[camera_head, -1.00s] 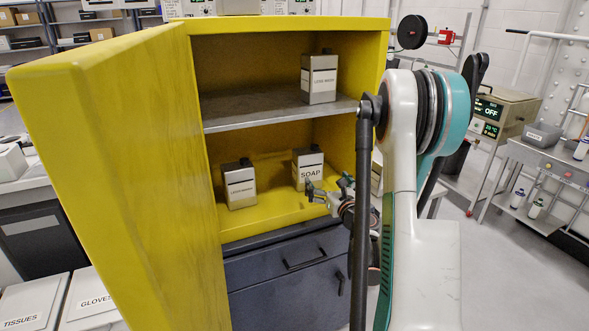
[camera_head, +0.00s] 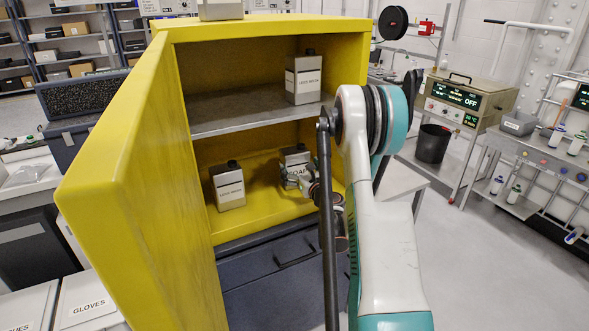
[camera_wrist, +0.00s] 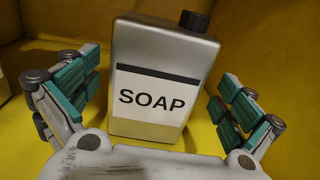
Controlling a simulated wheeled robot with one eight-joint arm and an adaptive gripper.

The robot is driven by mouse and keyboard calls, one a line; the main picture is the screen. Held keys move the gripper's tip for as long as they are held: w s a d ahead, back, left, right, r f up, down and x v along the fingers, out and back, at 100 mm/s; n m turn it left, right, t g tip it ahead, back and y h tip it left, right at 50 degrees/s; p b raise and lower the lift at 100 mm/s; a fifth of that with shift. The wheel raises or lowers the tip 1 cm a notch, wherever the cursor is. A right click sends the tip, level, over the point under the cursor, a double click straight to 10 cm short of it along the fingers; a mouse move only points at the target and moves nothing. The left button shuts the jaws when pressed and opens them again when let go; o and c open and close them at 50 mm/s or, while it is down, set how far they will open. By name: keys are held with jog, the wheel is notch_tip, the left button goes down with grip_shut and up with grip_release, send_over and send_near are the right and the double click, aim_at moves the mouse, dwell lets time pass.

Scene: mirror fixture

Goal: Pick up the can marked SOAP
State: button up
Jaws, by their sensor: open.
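The can marked SOAP (camera_wrist: 160,75) is a grey metal can with a white label and a black cap. It stands upright on the yellow cabinet's lower floor; in the head view the can (camera_head: 294,158) is partly hidden by my gripper (camera_head: 303,182). In the wrist view my gripper (camera_wrist: 157,105) is open, with one teal-padded finger on each side of the can. Gaps show between both fingers and the can, so it is not held.
A similar can (camera_head: 227,187) stands to the left on the same floor. Another can (camera_head: 304,79) stands on the metal shelf (camera_head: 230,112) above. The open yellow door (camera_head: 140,190) is at the left. Side walls and the shelf bound the space.

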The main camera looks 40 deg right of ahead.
jog(key=b+x, duration=0.1)
jog(key=x, duration=0.3)
jog(key=shift+w, duration=0.1)
jog(key=shift+a, duration=0.1)
jog(key=shift+c, duration=0.6)
jog(key=c, duration=1.6)
